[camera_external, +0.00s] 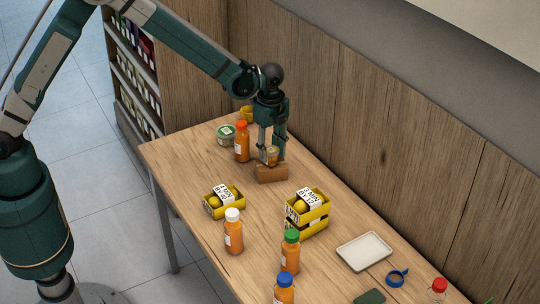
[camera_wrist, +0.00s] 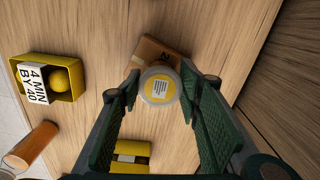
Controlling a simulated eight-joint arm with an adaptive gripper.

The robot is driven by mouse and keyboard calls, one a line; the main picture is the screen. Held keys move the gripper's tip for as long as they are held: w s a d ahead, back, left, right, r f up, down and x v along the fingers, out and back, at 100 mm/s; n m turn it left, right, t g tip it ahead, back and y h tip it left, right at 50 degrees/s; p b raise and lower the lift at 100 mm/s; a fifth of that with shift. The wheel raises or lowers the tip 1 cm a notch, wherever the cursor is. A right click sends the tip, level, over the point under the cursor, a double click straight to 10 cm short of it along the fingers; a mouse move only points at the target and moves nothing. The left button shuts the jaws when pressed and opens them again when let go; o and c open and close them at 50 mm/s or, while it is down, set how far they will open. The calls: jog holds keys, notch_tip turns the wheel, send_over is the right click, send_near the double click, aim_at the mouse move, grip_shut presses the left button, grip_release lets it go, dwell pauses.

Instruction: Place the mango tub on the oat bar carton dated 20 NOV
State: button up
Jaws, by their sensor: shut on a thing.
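The mango tub (camera_wrist: 160,86), a small clear cup with a yellow and white label on top, is between the fingertips of my gripper (camera_wrist: 161,80), which is shut on it. In the external view my gripper (camera_external: 271,152) points down and the tub (camera_external: 272,157) appears upright directly over a brown carton (camera_external: 272,173). Whether the tub touches the carton is unclear. The wrist view shows the carton (camera_wrist: 150,48) partly behind the tub, with a dark printed mark mostly hidden; I cannot read its date.
An orange bottle with a red cap (camera_external: 242,143) and a green-lidded tub (camera_external: 226,134) stand left of my gripper. Yellow crates of fruit (camera_external: 224,204) (camera_external: 307,222) stand nearer. More bottles (camera_external: 233,235) and a white tray (camera_external: 364,250) are in front. The wooden wall is close behind.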

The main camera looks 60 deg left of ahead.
aim_at(271, 149)
jog(key=shift+f, duration=0.15)
jog(key=o, duration=0.9)
notch_tip(271, 149, up, 12)
jog(key=shift+r+p, duration=0.2)
jog(key=shift+p, duration=0.35)
